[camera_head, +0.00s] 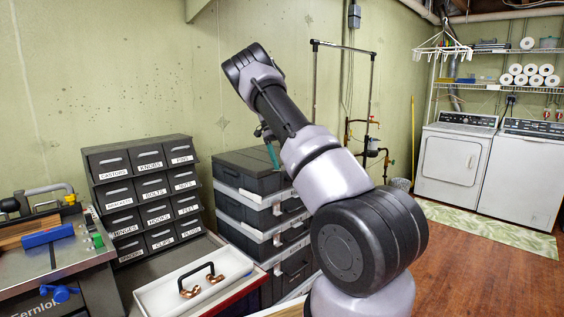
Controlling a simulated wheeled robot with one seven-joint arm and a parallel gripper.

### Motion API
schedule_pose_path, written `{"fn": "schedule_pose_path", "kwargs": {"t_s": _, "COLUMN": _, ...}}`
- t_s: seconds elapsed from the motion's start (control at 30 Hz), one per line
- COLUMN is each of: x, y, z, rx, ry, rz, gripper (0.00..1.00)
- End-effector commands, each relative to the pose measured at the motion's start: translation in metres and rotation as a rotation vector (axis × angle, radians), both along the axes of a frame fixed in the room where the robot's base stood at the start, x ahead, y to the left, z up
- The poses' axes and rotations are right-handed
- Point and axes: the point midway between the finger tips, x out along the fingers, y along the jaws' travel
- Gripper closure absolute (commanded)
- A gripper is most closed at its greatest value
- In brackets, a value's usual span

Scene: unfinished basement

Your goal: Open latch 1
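No part in view is marked as latch 1. A white, flat box or tray (165,297) sits at the bottom centre-left with a black handle (196,270) upright on it. Two small copper-coloured pieces (215,278) are by the handle's feet; I cannot tell whether they are latches. A stack of dark cases with light grey bands (245,198) stands behind, left of my arm. My arm rises from the bottom right and bends over at the top. My gripper (272,156) hangs small and partly hidden beyond the forearm, above the case stack; its teal tip shows, its opening does not.
A dark cabinet of labelled drawers (145,196) stands against the wall at the left. A metal workbench (60,262) with a blue block (47,235) and a clamp is at the far left. A washer and dryer (455,158) stand at the right. Open wooden floor lies right of my arm.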

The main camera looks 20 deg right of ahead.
Motion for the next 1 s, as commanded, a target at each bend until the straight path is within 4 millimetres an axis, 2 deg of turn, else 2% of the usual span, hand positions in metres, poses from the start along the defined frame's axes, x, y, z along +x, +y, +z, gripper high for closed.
{"fn": "schedule_pose_path", "kwargs": {"t_s": 0.37, "x": 0.002, "y": 0.0, "z": 0.004, "rx": 0.0, "ry": -0.001, "rz": -0.001, "gripper": 0.25}}
{"fn": "schedule_pose_path", "kwargs": {"t_s": 0.47, "x": 0.007, "y": 0.002, "z": 0.015, "rx": 0.0, "ry": -0.002, "rz": 0.0, "gripper": 0.25}}
{"fn": "schedule_pose_path", "kwargs": {"t_s": 0.8, "x": 0.036, "y": 0.012, "z": 0.076, "rx": -0.002, "ry": -0.005, "rz": 0.0, "gripper": 0.25}}
{"fn": "schedule_pose_path", "kwargs": {"t_s": 1.0, "x": 0.043, "y": 0.015, "z": 0.093, "rx": -0.001, "ry": 0.0, "rz": 0.0, "gripper": 0.25}}
